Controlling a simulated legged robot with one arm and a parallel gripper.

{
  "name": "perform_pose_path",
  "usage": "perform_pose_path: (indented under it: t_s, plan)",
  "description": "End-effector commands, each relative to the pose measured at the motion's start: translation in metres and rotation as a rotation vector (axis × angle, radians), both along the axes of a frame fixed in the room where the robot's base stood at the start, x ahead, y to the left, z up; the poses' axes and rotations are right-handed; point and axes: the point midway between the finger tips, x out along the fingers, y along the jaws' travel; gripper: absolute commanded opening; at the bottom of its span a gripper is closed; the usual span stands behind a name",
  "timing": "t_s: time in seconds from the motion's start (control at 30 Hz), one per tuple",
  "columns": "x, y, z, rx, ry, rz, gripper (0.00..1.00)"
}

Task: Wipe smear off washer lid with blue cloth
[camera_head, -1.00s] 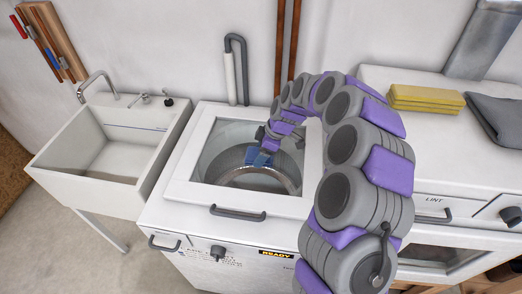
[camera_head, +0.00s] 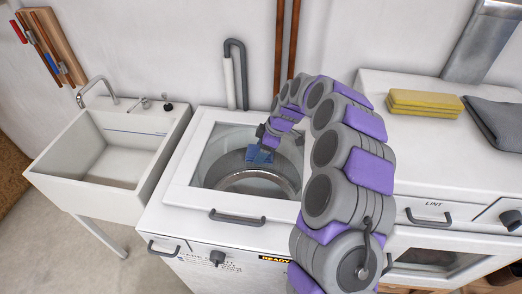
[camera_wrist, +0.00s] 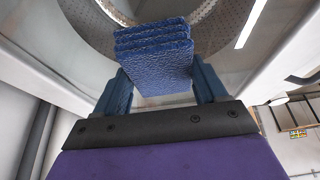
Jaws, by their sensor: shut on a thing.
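The blue cloth (camera_wrist: 156,58) is a folded, layered block held between the two fingers of my gripper (camera_wrist: 160,88) in the wrist view. In the head view the cloth (camera_head: 259,155) is over the glass window of the washer lid (camera_head: 186,193), near its upper right part. My gripper (camera_head: 262,145) is shut on it, pointing down. The lid has a white frame and a clear window, with the metal drum showing beneath. I cannot make out a smear on the glass. Whether the cloth touches the glass is hard to tell.
A white sink (camera_head: 75,190) stands left of the washer. On the right, the dryer top holds yellow sponges (camera_head: 425,103) and a folded grey cloth (camera_head: 497,121). A grey hose (camera_head: 234,75) stands behind the lid. A dark handle (camera_head: 237,217) is on the lid's front edge.

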Motion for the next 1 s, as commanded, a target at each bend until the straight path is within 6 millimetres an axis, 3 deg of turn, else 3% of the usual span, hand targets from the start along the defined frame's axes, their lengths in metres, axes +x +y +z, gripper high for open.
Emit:
perform_pose_path:
  t_s: [0.67, 1.0]
  plan:
    - [-0.033, 0.006, 0.0, -0.001, 0.009, 0.005, 0.35]
    - [-0.024, 0.004, 0.0, -0.002, 0.006, 0.002, 0.35]
